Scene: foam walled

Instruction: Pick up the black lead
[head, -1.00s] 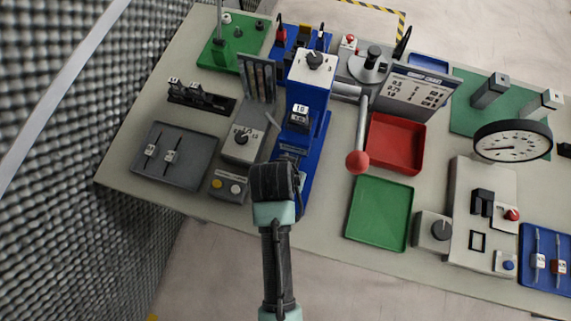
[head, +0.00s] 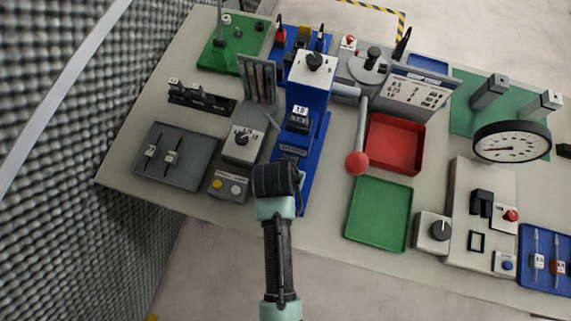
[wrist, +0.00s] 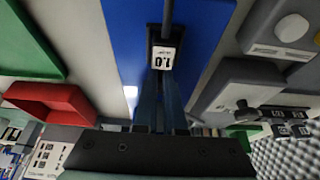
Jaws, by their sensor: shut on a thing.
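My gripper (wrist: 165,85) points down over the blue press (head: 313,75), near its front. In the wrist view its two thin fingers close on a black piece with a white "1.0" label (wrist: 166,55), and a dark rod runs up from it. I cannot tell whether this piece is the black lead. In the head view my wrist hides the fingertips. A black block, also marked "1.0" (head: 299,123), sits in the press. A dark upright plug (head: 320,43) stands in the blue holder behind the press, beside a red one (head: 281,36).
A grey box with a knob (head: 241,146) and a button panel (head: 230,187) stand close on the left. A red-balled lever (head: 357,162), a red tray (head: 392,158) and a green tray (head: 379,213) lie to the right. A grey tray (head: 200,168) holds two tagged rods.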

